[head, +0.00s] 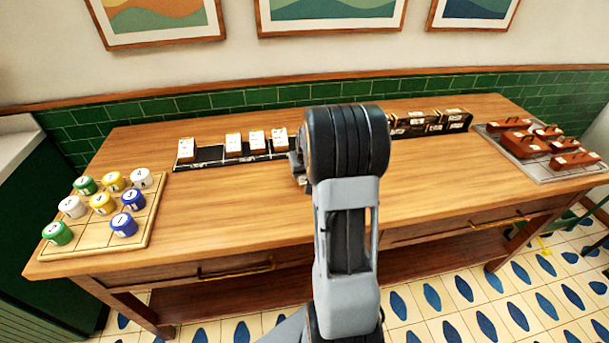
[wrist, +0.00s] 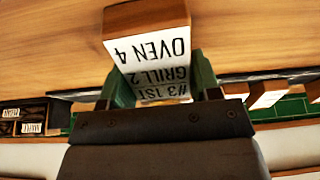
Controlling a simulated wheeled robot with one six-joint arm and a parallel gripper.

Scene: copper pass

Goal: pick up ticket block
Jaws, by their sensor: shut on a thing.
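A wooden ticket block (wrist: 150,45) with a white face reading "OVEN 4", "GRILL 2" and "#3 1ST" fills the middle of the wrist view. My gripper (wrist: 160,80) is shut on it, with a green-padded finger on each side. In the head view my arm hides most of the gripper and the held block. Several other ticket blocks (head: 233,143) stand in a dark rack (head: 210,154) at the back of the counter, left of my arm. The rack has a wide gap between its leftmost block and the others.
A wooden board (head: 140,232) with green, white, yellow and blue round pieces lies at the left. Dark labelled boxes (head: 430,122) stand at the back right. A grey tray (head: 545,175) with brown pieces is at the far right. The counter (head: 240,205) is clear in front of the rack.

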